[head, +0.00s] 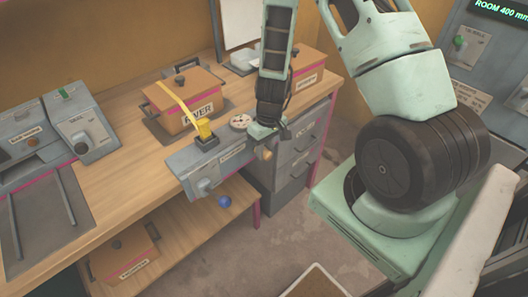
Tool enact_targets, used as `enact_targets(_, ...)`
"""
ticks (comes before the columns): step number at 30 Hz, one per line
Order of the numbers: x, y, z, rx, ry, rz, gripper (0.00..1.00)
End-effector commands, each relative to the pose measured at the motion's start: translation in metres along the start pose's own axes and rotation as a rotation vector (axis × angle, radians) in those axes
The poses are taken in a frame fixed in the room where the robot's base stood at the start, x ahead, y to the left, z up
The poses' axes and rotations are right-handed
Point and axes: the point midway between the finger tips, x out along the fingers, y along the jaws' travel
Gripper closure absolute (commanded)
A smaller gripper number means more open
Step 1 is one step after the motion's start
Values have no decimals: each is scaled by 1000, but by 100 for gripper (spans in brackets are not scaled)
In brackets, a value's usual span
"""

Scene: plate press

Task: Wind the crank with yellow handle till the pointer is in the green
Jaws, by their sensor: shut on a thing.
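My gripper (266,132) is at the right end of the grey press unit (213,165) on the front edge of the bench. It is shut on a small piece, and a tan-yellow knob (267,153), which looks like the crank's yellow handle, shows just below the fingers. The crank's arm is hidden by my gripper. A round pale dial (240,121) lies just left of my gripper. It is too small to read the pointer or any green zone.
Lidded wooden boxes (185,106) stand behind, and grey consoles (80,132) at left. A grey drawer cabinet (290,160) is below right. A blue ball (224,201) lies on the lower shelf.

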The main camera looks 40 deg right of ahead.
Motion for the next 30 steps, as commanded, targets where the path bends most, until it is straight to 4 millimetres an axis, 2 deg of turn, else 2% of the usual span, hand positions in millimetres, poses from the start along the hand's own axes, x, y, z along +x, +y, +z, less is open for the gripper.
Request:
enact_targets(10,-1,0,0,-2,-2,-10,100)
enact_targets(11,-1,0,1,-2,-2,-10,64)
enact_targets(12,-1,0,0,-2,-1,-10,53)
enact_targets(13,-1,0,0,-2,-1,-10,50)
enact_targets(23,-4,0,0,-2,0,-9,50)
enact_targets(26,-12,1,0,-3,1,-8,50)
enact_targets(30,-35,1,-1,-4,4,-6,50)
